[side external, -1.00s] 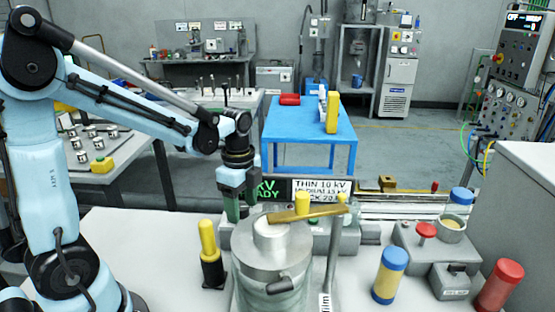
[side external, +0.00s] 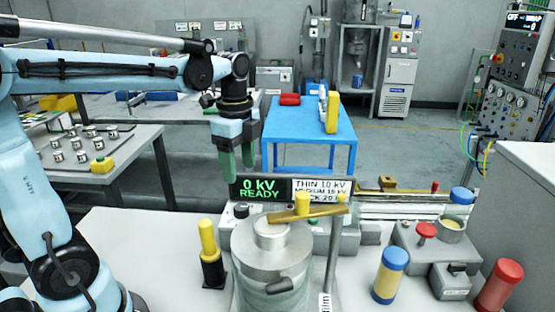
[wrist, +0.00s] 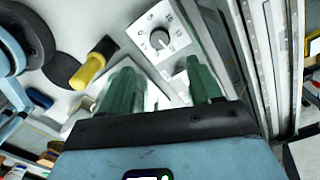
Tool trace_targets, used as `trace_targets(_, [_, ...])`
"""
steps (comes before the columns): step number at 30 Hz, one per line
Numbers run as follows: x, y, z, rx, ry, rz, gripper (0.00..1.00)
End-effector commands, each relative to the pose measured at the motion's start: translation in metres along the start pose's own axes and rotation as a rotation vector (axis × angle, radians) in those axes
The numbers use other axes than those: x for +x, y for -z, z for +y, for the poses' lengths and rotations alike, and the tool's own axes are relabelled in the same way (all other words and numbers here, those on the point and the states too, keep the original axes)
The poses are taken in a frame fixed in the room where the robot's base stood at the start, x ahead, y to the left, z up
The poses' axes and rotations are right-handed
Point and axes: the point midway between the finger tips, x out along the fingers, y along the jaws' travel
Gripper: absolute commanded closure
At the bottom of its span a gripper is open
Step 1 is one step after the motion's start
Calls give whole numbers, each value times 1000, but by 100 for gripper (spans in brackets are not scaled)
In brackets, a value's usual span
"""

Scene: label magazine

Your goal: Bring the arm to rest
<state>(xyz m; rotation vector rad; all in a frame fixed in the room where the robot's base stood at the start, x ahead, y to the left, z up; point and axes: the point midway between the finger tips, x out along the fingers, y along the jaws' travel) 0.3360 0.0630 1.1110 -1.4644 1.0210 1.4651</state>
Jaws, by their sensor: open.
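My gripper (side external: 239,165) is in the air behind and above the metal cylinder (side external: 262,262), left of the display reading 0 kV READY (side external: 262,189). Its green fingers point down, apart and with nothing between them. In the wrist view my gripper (wrist: 162,85) shows both green fingers spread over a dial (wrist: 158,40) on the white bench. A yellow-topped black handle (side external: 209,250) stands upright left of the cylinder. It also shows in the wrist view as a yellow handle (wrist: 92,65).
A brass-coloured bar (side external: 295,214) lies over the cylinder top. A yellow-and-blue cylinder (side external: 389,277), a red cylinder (side external: 500,285) and a grey block with a red knob (side external: 427,232) stand at right. A blue table (side external: 310,120) is behind. The air around my gripper looks clear.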

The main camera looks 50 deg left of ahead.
Motion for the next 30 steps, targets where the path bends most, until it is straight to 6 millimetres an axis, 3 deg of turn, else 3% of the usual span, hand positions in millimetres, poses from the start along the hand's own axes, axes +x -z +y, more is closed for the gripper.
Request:
trace_targets(5, [-17, 0, 0, 0, 0, 0, 37])
trace_targets(30, [94, 0, 0, 0, 1, 0, 37])
